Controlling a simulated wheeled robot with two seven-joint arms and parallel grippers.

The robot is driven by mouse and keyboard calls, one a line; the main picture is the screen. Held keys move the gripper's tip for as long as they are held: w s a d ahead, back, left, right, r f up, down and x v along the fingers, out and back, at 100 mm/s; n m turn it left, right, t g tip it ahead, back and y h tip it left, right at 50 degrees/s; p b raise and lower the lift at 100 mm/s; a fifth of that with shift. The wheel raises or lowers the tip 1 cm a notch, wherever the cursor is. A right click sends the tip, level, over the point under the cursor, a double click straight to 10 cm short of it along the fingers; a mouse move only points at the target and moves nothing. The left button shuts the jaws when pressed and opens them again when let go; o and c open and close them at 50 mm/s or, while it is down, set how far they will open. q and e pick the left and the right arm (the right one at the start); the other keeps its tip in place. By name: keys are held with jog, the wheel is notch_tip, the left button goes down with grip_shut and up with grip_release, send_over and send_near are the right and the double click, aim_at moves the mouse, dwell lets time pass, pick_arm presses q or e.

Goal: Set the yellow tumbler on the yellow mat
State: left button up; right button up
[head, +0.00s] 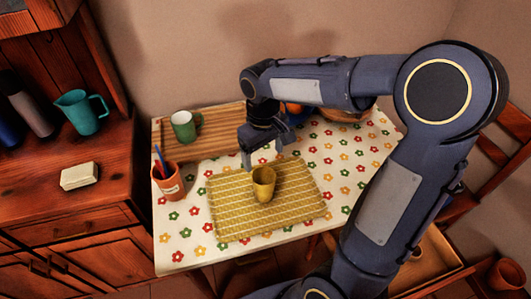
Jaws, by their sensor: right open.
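The yellow tumbler (263,183) stands upright on the yellow mat (232,214), near the mat's middle. The yellow mat is woven and patterned and lies on the flower-print tablecloth. My right gripper (262,158) is open and empty, pointing down just above and behind the tumbler, apart from it as far as I can see. My right arm comes in from the right and arches over the table. My left gripper is not in view.
A green mug (184,126) stands on a wooden board (215,147) behind the mat. An orange cup (168,181) holding blue things is left of the mat. A teal pitcher (82,112) and a pale block (79,176) are on the left cabinet. The tablecloth in front is clear.

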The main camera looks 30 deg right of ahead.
jog(key=s+a+r+m+t+y, duration=0.1)
jog(key=s+a+t+y, duration=0.1)
jog(key=s, duration=0.6)
jog(key=s+a+r+m+t+y, duration=0.1)
jog(key=s+a+r+m+t, duration=0.1)
jog(key=s, duration=0.7)
jog(key=shift+m+t+y, duration=0.3)
jog(key=shift+t+y, duration=0.1)
jog(key=shift+t, duration=0.4)
jog(key=shift+r+p, duration=0.5)
jog(key=shift+r, duration=0.05)
